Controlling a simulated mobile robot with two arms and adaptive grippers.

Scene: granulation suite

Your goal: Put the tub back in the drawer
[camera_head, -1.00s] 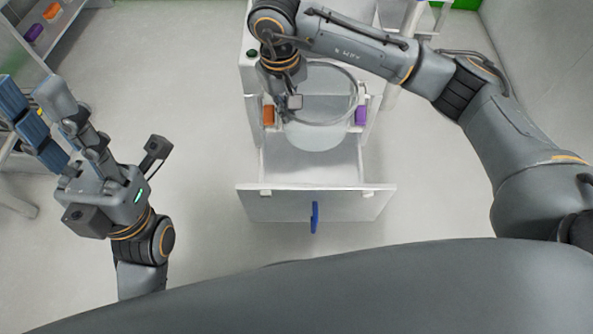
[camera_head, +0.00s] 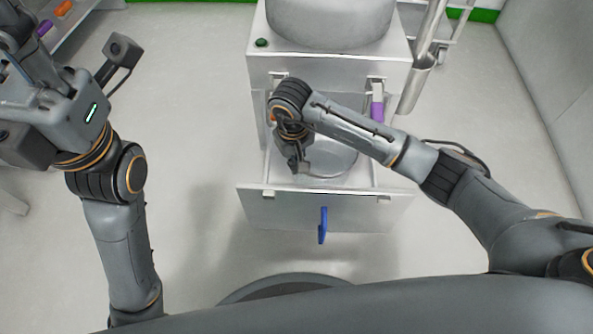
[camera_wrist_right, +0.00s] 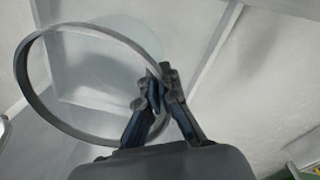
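The tub (camera_head: 338,160) is round and pale with a thin grey rim. In the head view it sits within the outline of the pulled-out drawer (camera_head: 270,209), which has a blue handle (camera_head: 322,225). Whether it touches the drawer floor I cannot tell. My right gripper (camera_head: 297,167) is at the tub's left side. In the right wrist view, its fingers (camera_wrist_right: 156,88) are shut on the tub rim (camera_wrist_right: 24,72). My left gripper (camera_head: 18,35) is at the upper left of the head view, its fingertips cut off by the frame.
The drawer is in a white cabinet (camera_head: 330,68) with a large round grey vessel (camera_head: 330,20) on top and a green button (camera_head: 262,43). A purple part (camera_head: 377,108) is at the right of the opening. A metal pole (camera_head: 415,85) stands to the right. The floor left of the cabinet is clear.

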